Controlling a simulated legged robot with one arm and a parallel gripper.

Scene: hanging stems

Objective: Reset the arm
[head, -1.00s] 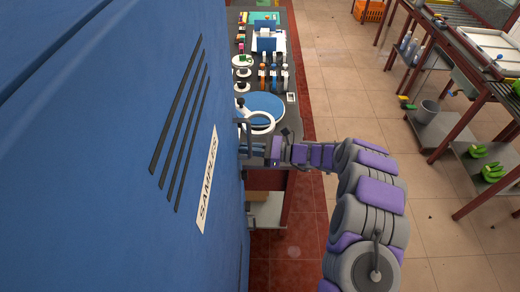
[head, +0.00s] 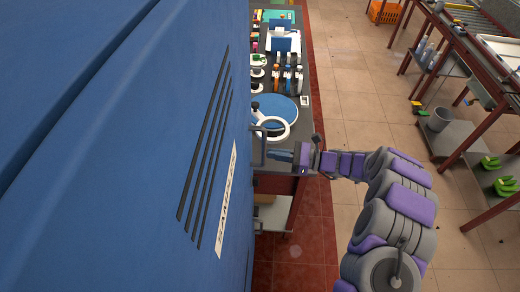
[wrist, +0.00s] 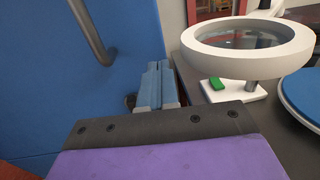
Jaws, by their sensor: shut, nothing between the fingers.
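My gripper (head: 281,155) is at the end of my purple and grey arm, beside the blue locker's face and near its grey bar handle (head: 259,146). In the wrist view, the two blue fingers (wrist: 156,84) lie together with nothing between them. The handle (wrist: 92,32) stands to the left of the fingers in that view, apart from them. The arm is stretched out low from the right toward the locker.
A bench holds a blue disc (head: 276,110), a white ring magnifier (wrist: 248,62) close to my gripper, and several bottles. Tiled floor (head: 350,65) is open to the right, before a metal rack.

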